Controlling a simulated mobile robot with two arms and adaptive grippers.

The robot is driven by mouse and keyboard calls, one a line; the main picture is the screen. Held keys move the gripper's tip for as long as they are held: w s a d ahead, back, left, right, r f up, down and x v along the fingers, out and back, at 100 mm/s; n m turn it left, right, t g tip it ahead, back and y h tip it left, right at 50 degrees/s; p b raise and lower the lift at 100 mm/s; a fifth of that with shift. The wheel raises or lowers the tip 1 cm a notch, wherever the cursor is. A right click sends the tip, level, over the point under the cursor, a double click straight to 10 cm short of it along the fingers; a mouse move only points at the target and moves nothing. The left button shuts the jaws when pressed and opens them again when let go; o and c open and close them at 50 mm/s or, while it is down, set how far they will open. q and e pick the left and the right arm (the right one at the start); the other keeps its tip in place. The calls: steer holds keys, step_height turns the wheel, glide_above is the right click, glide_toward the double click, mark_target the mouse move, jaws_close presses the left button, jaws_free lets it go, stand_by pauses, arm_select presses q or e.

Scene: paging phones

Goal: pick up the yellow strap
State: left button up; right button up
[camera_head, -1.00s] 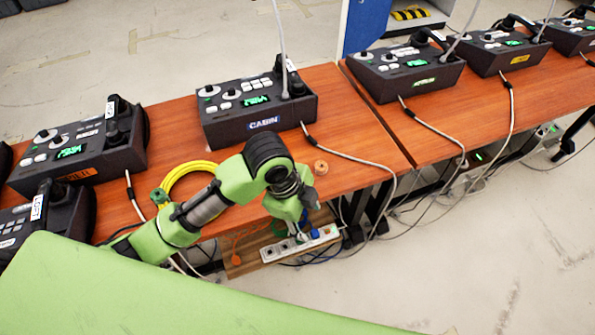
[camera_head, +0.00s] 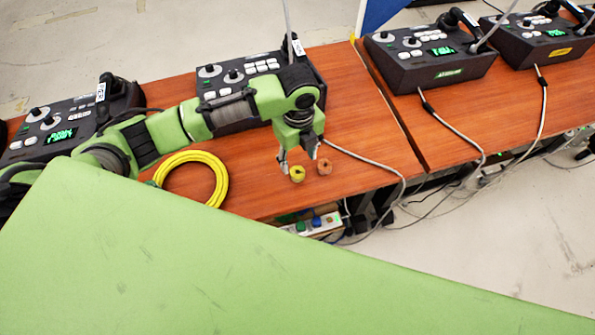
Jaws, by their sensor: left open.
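I cannot tell whether a finger touches the strap. My right gripper is not in view.
A coiled yellow cable (camera_head: 222,184) lies left on the table (camera_head: 262,190). Dark paging phones stand behind, one (camera_head: 262,72) partly hidden by my arm. A grey cable (camera_head: 362,161) runs off the table right of the rolls. A power strip (camera_head: 318,226) is below the edge.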

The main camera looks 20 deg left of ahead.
mark_target(297, 172)
arm_select(q)
steer(key=f, duration=0.1)
steer(key=f+p, duration=0.1)
steer(key=f, duration=0.1)
steer(key=shift+s+a+f, duration=0.1)
steer(key=shift+s+f, duration=0.05)
steer(key=shift+s, duration=0.05)
steer(key=shift+f, duration=1.4)
steer(key=c, duration=0.9)
steer(key=shift+o, duration=0.2)
steer(key=shift+r, duration=0.1)
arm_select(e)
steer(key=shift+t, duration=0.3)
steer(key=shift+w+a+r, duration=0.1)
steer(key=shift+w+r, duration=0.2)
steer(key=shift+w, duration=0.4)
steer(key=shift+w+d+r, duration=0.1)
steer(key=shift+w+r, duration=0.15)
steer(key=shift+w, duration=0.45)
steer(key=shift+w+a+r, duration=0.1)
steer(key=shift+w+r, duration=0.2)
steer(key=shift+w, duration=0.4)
